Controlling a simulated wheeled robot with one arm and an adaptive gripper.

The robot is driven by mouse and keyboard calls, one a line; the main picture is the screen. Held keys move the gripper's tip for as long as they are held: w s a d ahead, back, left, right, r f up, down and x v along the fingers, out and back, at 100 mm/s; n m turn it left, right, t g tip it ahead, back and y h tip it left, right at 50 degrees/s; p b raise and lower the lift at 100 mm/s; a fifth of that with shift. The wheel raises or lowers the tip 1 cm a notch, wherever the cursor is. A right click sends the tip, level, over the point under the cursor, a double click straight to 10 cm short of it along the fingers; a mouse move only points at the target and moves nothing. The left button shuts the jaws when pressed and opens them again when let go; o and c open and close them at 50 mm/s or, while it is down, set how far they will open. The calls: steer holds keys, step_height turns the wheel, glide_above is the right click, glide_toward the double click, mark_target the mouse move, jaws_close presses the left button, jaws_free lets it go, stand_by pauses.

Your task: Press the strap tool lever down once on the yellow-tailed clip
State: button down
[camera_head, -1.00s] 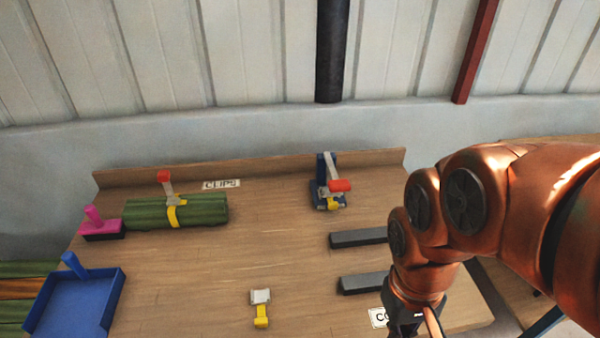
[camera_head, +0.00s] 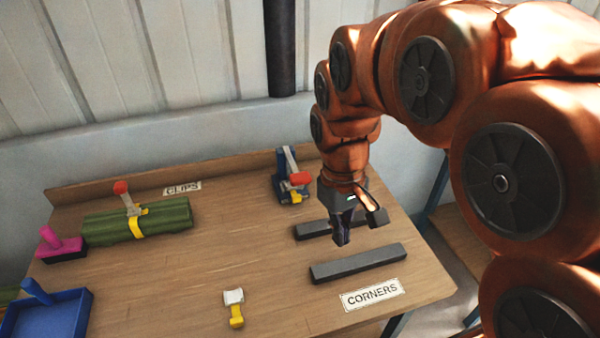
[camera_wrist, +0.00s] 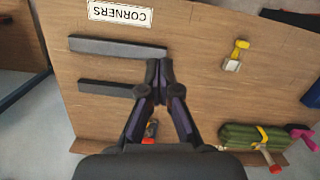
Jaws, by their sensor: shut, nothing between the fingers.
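The blue tool (camera_head: 283,176) stands at the back right of the table, with a grey lever raised and a red grip (camera_head: 299,179). A yellow piece (camera_head: 295,197) shows at its foot. A loose clip with a yellow tail (camera_head: 236,316) lies at the table's front; it also shows in the wrist view (camera_wrist: 236,57). A green bundle (camera_head: 165,218) at the left carries a yellow band and a grey lever with a red knob (camera_head: 121,187). My gripper (camera_head: 342,238) is shut and empty above the grey bars, right of the blue tool. In the wrist view my fingers (camera_wrist: 158,66) partly hide the blue tool.
Two grey bars (camera_head: 358,263) lie at the right beside the CORNERS label (camera_head: 373,294). A pink-handled block (camera_head: 60,245) and a blue tray (camera_head: 45,315) are at the left. A low back board runs behind the CLIPS label (camera_head: 182,188). The table's middle is clear.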

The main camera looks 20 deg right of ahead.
steer(key=w+r+n+p, duration=0.2)
steer(key=w+n, duration=0.1)
steer(key=w, duration=1.3)
steer(key=n+p, duration=0.2)
steer(key=n, duration=0.1)
glide_toward(298, 175)
steer(key=shift+s+a+r+t+h, duration=0.15)
steer(key=shift+s+t+h, duration=0.15)
steer(key=shift+s+f+b, duration=0.15)
steer(key=shift+f+b, duration=0.2)
steer(key=shift+f, duration=1.05)
steer(key=shift+s+f+b, duration=0.15)
steer(key=shift+f+b, duration=0.15)
steer(key=shift+f, duration=1.8)
steer(key=shift+f, duration=0.1)
